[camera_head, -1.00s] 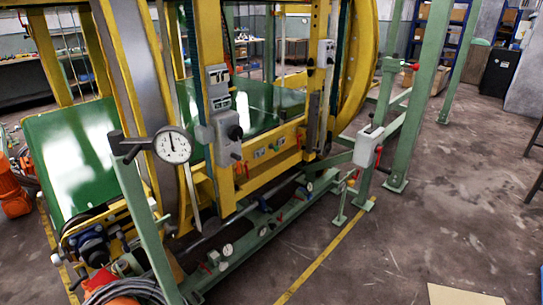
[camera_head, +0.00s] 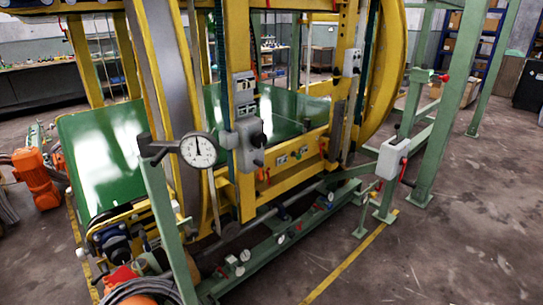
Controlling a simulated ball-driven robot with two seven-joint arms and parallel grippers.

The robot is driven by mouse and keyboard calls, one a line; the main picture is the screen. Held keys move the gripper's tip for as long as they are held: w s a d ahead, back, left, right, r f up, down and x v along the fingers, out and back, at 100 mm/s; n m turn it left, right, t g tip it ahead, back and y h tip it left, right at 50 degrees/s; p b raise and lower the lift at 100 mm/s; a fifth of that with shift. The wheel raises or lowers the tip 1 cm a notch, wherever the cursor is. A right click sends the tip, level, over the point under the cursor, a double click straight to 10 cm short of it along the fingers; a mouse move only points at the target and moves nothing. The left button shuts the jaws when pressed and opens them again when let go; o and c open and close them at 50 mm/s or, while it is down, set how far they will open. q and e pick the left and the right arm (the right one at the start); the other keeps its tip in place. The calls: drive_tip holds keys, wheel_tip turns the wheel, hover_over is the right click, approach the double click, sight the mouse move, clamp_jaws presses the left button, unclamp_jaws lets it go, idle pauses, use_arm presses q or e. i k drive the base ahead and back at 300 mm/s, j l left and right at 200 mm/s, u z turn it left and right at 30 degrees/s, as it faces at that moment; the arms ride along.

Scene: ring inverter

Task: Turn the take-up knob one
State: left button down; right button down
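The ring inverter stands before me with a yellow frame and a green base. A grey control box (camera_head: 247,145) with a black knob (camera_head: 260,139) is on the nearer yellow post. A similar grey box (camera_head: 351,62) with dark knobs is on the farther post. A round dial gauge (camera_head: 198,150) is clamped to the near green post. Several small white dials and red-handled fittings (camera_head: 242,256) line the green base rail. Which of these is take-up knob one I cannot tell. Neither of my grippers is in view.
An orange motor (camera_head: 36,178) sits at far left, and a coiled cable (camera_head: 140,291) lies at the bottom. The concrete floor (camera_head: 450,250) at right is clear.

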sight(83, 255)
drive_tip(key=j+u, duration=0.5)
drive_tip(key=j, duration=0.15)
drive_tip(key=i+j+u, duration=0.1)
drive_tip(key=j+u, duration=0.4)
drive_tip(key=j, duration=0.15)
drive_tip(key=j+z, duration=0.2)
drive_tip(key=z, duration=0.25)
drive_tip(key=i+j+z, duration=0.1)
drive_tip(key=z, duration=0.4)
drive_tip(key=j+z, duration=0.2)
drive_tip(key=j, duration=0.25)
drive_tip(key=j+z, duration=0.15)
drive_tip(key=j, duration=0.35)
drive_tip(key=k+j+z, duration=0.2)
drive_tip(key=j, duration=0.25)
drive_tip(key=j+z, duration=0.15)
drive_tip(key=j, duration=0.3)
drive_tip(key=k+j+z, duration=0.2)
drive_tip(key=j, duration=0.25)
drive_tip(key=i, duration=0.1)
